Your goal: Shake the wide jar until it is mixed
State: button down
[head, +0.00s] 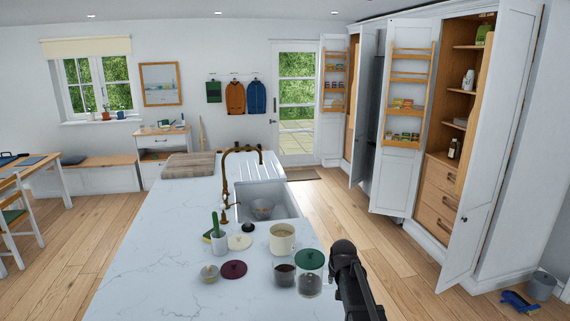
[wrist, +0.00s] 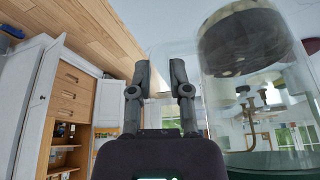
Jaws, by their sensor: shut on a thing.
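The wide jar (head: 310,283) is clear glass with a green lid (head: 310,260) and dark contents low inside. It is upright near the counter's right edge; I cannot tell whether it touches the counter. In the upside-down wrist view the jar (wrist: 225,110) fills the right side, with dark contents (wrist: 240,42) at the picture's top and clear glass below. My gripper (wrist: 160,82) is beside it, its fingers slightly apart around a faint clear part at the jar's side, partly hidden. In the head view my gripper (head: 345,255) is right of the jar.
A jar with dark contents (head: 284,275), a cream crock (head: 282,240), a small jar (head: 209,273), a maroon lid (head: 233,269), a cream lid (head: 240,242) and a potted cactus (head: 218,240) stand close by to the left. The sink (head: 275,200) lies beyond. Front left counter is clear.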

aim_at(335, 286)
jog(key=shift+f, duration=0.1)
notch_tip(335, 286, down, 4)
jog(key=b, duration=0.4)
jog(key=shift+f, duration=0.2)
jog(key=shift+r, duration=0.1)
dwell(0.9)
notch_tip(335, 286, up, 4)
jog(key=p, duration=0.4)
jog(key=shift+r, duration=0.25)
jog(key=shift+f, duration=0.1)
notch_tip(335, 286, down, 4)
jog(key=b, duration=0.4)
jog(key=shift+f+b, duration=0.25)
jog(key=shift+b, duration=0.05)
notch_tip(335, 286, up, 5)
jog(key=p, duration=0.4)
jog(key=shift+f+p, duration=0.15)
jog(key=shift+p, duration=0.2)
